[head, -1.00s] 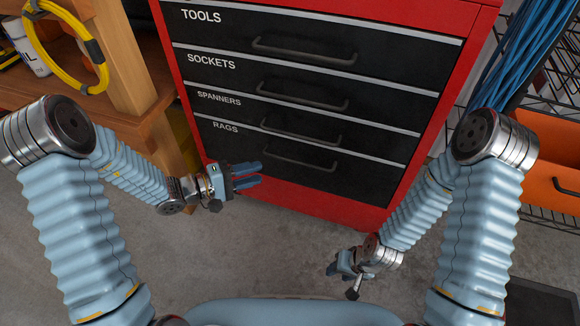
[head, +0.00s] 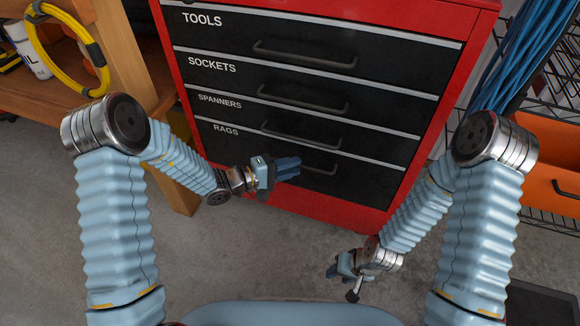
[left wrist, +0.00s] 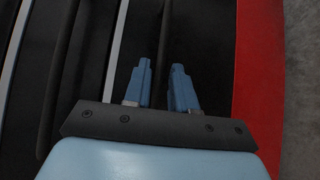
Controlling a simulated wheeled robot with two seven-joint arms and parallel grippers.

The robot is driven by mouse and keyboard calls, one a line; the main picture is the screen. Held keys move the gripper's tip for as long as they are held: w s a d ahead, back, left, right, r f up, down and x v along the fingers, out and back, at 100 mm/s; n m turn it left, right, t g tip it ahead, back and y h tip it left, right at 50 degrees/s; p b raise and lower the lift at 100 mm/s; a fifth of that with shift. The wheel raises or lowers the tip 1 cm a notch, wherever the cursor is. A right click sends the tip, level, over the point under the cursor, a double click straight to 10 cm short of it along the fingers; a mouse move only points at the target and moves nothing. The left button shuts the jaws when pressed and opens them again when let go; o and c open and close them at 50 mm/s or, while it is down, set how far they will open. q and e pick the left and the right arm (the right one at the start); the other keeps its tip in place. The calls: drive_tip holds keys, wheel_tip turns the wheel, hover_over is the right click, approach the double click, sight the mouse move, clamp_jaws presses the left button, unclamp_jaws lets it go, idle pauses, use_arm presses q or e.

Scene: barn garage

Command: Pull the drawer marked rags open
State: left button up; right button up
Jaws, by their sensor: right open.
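The drawer marked rags (head: 370,178) is the lowest black drawer of a red cabinet, and it looks shut. Its dark bar handle (head: 320,171) shows to the right of my left gripper (head: 287,168), which covers the handle's left end. In the left wrist view the handle (left wrist: 164,35) runs toward the gap between the two blue fingers (left wrist: 161,85). The fingers are apart, and I cannot tell whether they touch the handle. My right gripper (head: 343,270) is open and low over the floor, away from the cabinet.
Drawers marked spanners (head: 380,143), sockets (head: 390,105) and tools (head: 400,55) sit above, all shut. A wooden bench (head: 110,60) stands left with a yellow hose (head: 33,45). An orange bin (head: 550,150) on a wire rack is at right. The floor in front is clear.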

use_arm(q)
clamp_jaws()
idle(1.2)
